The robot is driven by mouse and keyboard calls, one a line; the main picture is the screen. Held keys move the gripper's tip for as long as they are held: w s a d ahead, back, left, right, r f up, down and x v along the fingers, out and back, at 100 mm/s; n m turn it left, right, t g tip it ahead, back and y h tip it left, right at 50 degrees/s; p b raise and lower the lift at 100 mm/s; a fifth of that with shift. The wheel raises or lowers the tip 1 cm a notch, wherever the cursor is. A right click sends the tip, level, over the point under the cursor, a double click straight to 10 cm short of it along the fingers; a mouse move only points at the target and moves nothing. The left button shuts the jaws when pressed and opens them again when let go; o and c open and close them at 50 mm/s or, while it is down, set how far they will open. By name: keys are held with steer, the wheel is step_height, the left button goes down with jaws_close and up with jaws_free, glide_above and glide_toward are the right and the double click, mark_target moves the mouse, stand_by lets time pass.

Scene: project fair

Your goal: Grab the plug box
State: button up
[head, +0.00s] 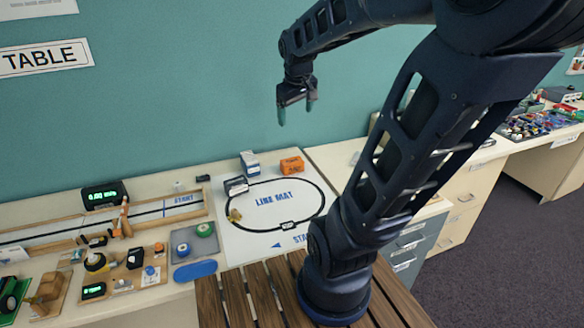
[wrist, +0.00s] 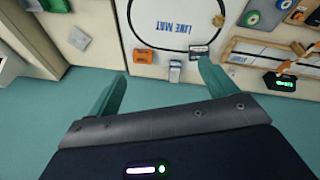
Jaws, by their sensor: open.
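Three small boxes stand at the back of the white line mat: an orange box (head: 291,165), a white and blue box (head: 250,163) and a dark grey and white box (head: 236,187). I cannot tell from their labels which is the plug box. In the wrist view the orange box (wrist: 143,56), the white and blue box (wrist: 175,71) and the dark box (wrist: 199,52) lie beyond my fingertips. My gripper (head: 296,108) is open and empty, high above the table in front of the teal wall. Its two fingers also show apart in the wrist view (wrist: 162,76).
The line mat (head: 262,232) has a black oval track with a small yellowish object (head: 235,215) at its left. The air around my gripper is free.

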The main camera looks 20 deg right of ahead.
steer(key=w+d+f+n+g+h, duration=0.1)
steer(key=w+d+f+n, duration=0.1)
steer(key=w, duration=0.4)
steer(key=w+d+f+n, duration=0.1)
steer(key=w+f+n, duration=0.1)
steer(key=w, duration=0.5)
steer(key=n+g+h, duration=0.1)
steer(key=n+g, duration=0.1)
steer(key=n, duration=0.9)
glide_above(291, 161)
steer(key=a, duration=0.2)
steer(key=f, duration=2.9)
steer(key=shift+s+d+f, duration=0.2)
steer(key=shift+s+f, duration=0.15)
steer(key=shift+s, duration=0.05)
steer(key=shift+w+d+f, duration=0.1)
steer(key=shift+w+f, duration=0.05)
steer(key=shift+f, duration=0.4)
steer(key=x, duration=0.5)
steer(key=shift+d+f, duration=0.1)
steer(key=shift+f, duration=0.1)
steer(key=shift+a+x, duration=0.2)
steer(key=shift+x, duration=2.35)
steer(key=shift+f, duration=0.25)
steer(key=shift+c, duration=0.3)
